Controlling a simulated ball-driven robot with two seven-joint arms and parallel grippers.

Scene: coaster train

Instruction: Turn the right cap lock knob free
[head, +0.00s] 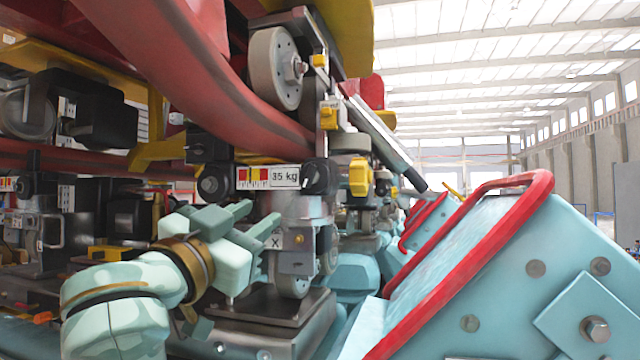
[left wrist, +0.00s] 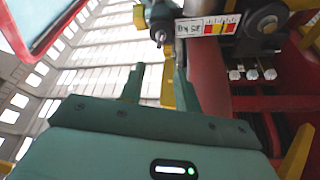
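A long plate marked "35 kg" (head: 268,177) has a black round knob at each end. The right knob (head: 319,176) is dark, at the plate's right end; the left knob (head: 213,185) is at the other end. My left gripper (head: 256,228) is below and left of the right knob, apart from it, with its fingers pointing up and right. In the left wrist view the label (left wrist: 208,26) is upside down, and a dark knob-like part (left wrist: 161,14) shows beyond my fingers (left wrist: 152,82). The fingers are spread with a gap and nothing between them. My right gripper does not show.
A metal bracket with a wheel (head: 291,284) is close to the right of my left gripper. The red tube (head: 250,100) passes above the plate. A teal panel with a red rail (head: 470,255) fills the right side. Yellow parts (head: 360,177) stand right of the knob.

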